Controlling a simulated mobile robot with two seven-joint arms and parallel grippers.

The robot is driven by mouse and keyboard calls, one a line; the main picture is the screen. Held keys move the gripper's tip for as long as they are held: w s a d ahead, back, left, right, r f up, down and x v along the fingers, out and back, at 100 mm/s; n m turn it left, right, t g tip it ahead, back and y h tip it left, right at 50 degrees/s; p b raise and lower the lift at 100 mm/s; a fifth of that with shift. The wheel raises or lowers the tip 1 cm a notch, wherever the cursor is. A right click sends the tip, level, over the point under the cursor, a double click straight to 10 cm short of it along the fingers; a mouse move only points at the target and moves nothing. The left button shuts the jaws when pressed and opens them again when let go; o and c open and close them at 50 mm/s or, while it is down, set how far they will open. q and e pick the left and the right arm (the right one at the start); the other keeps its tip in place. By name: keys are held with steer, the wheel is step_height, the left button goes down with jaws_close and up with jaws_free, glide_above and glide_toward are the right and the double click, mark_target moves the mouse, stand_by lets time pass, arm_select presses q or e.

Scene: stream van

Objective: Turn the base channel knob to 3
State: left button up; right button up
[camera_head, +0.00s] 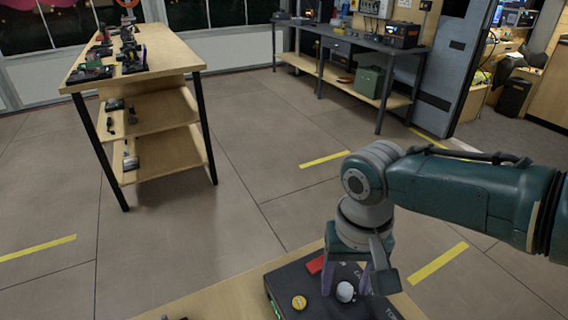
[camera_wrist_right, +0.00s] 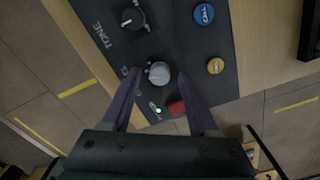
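A dark control box (camera_head: 285,275) sits on a wooden top at the bottom of the head view. On it is a round grey-white knob (camera_head: 344,291), also in the right wrist view (camera_wrist_right: 159,73). Its label is partly covered, so I cannot read its name or setting. My right gripper (camera_wrist_right: 158,76) points down over the box, its purple fingers apart on either side of this knob, with gaps visible between them and it. A darker knob (camera_wrist_right: 130,18) labelled TONE is beside it. My left gripper is not in view.
The box also carries a red switch (camera_wrist_right: 176,107), a lit green light (camera_wrist_right: 158,110), a yellow button (camera_wrist_right: 215,66) and a blue button (camera_wrist_right: 204,14). A wooden shelf table (camera_head: 165,55) and a grey bench (camera_head: 350,40) stand farther off, with open floor between.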

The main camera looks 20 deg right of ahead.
mark_target(345, 287)
steer(key=shift+r, duration=0.1)
step_height(345, 287, up, 10)
steer(key=p, duration=0.4)
stand_by(0.5)
